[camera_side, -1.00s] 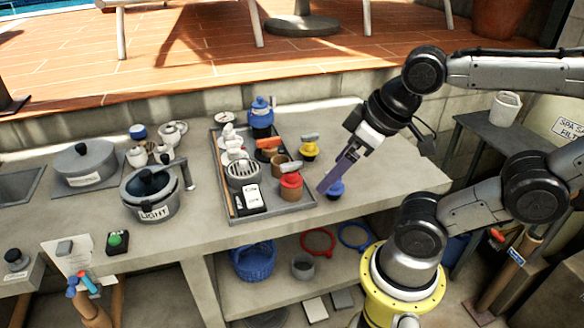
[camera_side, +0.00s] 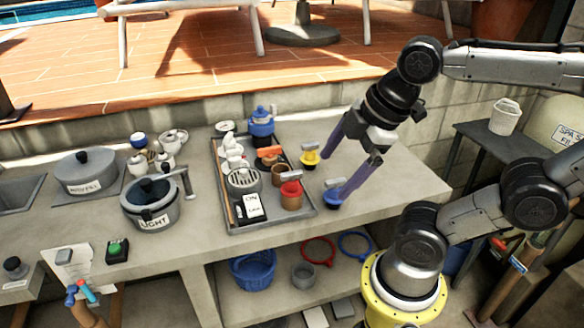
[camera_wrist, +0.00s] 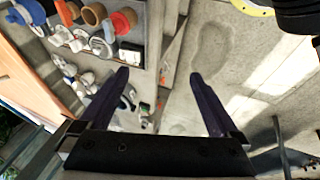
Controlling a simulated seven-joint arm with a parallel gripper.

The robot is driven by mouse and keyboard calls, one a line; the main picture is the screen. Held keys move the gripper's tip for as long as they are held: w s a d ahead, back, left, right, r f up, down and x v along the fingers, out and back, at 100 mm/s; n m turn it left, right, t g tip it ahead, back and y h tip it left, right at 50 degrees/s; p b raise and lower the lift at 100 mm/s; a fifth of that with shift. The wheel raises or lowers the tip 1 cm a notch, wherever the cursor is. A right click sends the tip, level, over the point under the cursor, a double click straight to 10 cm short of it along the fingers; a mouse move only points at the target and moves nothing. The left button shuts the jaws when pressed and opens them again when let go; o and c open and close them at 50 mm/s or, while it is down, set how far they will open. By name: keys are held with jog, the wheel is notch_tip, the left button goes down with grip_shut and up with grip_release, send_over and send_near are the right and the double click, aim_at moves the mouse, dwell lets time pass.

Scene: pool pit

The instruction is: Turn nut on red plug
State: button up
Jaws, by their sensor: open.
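The red plug (camera_side: 291,188) stands upright on a brown base in the front right part of the grey tray (camera_side: 268,222). A light handle-like nut (camera_side: 291,176) sits on its top. In the wrist view the red plug (camera_wrist: 125,20) shows near the top edge, left of centre. My gripper (camera_side: 335,187) is open and empty, to the right of the red plug and apart from it.
A yellow plug (camera_side: 310,158) stands just behind and right of the red one. A brown cup (camera_side: 278,174), an orange piece (camera_side: 268,153) and a blue jar (camera_side: 261,122) crowd the tray. The bench (camera_side: 395,178) is clear to the right.

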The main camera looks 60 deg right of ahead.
jog(key=w+d+r+n+g, duration=0.1)
jog(key=w+r+n, duration=0.2)
jog(key=n, duration=0.6)
jog(key=n+g, duration=0.4)
jog(key=n, duration=0.4)
send_over(292, 173)
jog(key=f, duration=0.1)
notch_tip(292, 173, down, 13)
jog(key=shift+f, duration=0.1)
jog(key=c, duration=1.4)
